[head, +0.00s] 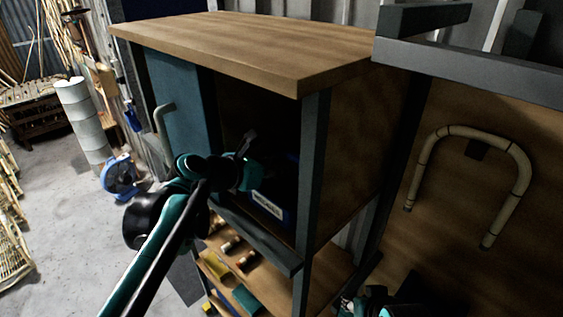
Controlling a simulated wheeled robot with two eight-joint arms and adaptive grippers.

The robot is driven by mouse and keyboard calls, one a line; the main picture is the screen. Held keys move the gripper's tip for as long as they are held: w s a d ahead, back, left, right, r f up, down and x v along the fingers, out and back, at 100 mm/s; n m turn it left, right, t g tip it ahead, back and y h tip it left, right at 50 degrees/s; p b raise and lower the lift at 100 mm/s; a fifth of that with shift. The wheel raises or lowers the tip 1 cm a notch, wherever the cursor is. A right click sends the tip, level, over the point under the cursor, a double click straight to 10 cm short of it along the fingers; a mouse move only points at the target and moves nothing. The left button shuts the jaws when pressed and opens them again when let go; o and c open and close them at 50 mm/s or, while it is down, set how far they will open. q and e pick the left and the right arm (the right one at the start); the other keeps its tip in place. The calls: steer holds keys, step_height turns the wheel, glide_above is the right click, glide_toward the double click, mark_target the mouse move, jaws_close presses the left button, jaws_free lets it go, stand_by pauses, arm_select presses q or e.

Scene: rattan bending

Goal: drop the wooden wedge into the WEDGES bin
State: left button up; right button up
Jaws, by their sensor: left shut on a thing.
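My left arm reaches into the dark open compartment of the wooden cabinet. My left gripper (248,145) is inside the opening, above and slightly left of a blue bin (270,208) with a white label whose lettering is too small to read surely. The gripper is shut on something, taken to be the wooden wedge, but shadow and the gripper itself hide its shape. The bin's inside is hidden in the dark. Part of my right arm (370,303), teal and black, shows at the bottom edge; its fingers cannot be made out.
The cabinet top (250,45) overhangs the opening, and a dark post (312,180) bounds it on the right. A teal door (178,110) with a curved handle stands on the left. A lower shelf (235,262) holds several small items. A bent rattan piece (468,135) hangs at right.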

arm_select(q)
steer(key=shift+f, duration=0.55)
arm_select(e)
steer(key=shift+f, duration=0.45)
arm_select(q)
steer(key=shift+s+a+r, duration=0.1)
arm_select(e)
steer(key=shift+s+a+r, duration=0.1)
steer(key=shift+r, duration=0.05)
arm_select(q)
steer(key=o, duration=1)
steer(key=v, duration=1.1)
steer(key=shift+s+a+r, duration=0.1)
steer(key=shift+s+a, duration=0.15)
steer(key=shift+a, duration=0.05)
